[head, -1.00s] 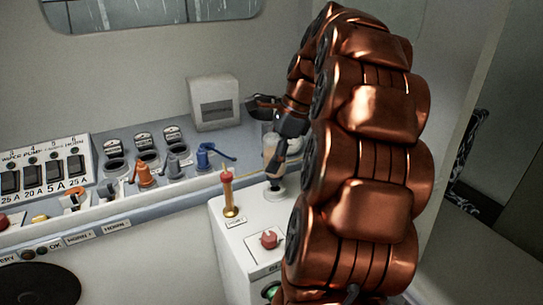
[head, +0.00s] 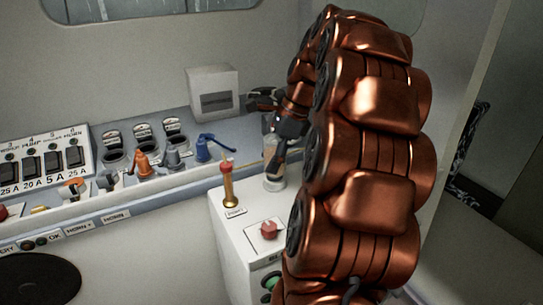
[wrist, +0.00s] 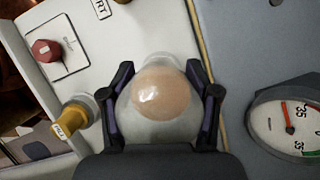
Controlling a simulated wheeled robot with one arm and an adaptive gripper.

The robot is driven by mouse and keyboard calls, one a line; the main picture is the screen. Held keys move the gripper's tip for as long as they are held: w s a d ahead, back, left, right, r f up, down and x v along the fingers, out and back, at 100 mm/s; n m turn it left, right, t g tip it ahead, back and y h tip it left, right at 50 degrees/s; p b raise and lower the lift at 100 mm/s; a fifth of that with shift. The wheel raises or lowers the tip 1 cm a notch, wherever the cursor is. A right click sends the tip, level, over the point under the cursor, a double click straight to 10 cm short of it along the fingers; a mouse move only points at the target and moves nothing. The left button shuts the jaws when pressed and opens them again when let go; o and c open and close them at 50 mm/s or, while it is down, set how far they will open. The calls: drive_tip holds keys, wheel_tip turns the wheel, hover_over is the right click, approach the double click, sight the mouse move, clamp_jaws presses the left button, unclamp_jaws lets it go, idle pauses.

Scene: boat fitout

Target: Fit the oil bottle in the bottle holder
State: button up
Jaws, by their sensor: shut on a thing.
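The oil bottle, pale with a rounded tan top, shows in the wrist view (wrist: 162,95) between the two dark fingers of my gripper (wrist: 163,105). My gripper is shut on it. In the head view, my gripper (head: 278,155) is at the back right of the white console, partly behind my copper arm. The bottle's pale lower end (head: 274,184) shows below the fingers, at the console top. I cannot tell whether it touches that surface. I cannot make out the bottle holder for certain; the bottle, gripper and arm hide that area.
The white console (head: 236,249) carries a red knob (head: 268,230) and a red-and-brass plunger (head: 228,185) close left of the bottle. A grey ledge with a blue lever (head: 205,150), gauges and switches (head: 37,165) runs behind. A round gauge (wrist: 288,125) lies right in the wrist view.

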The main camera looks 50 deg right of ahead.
drive_tip(key=shift+f, duration=0.1)
drive_tip(key=o, duration=1.6)
drive_tip(key=shift+v, duration=3.8)
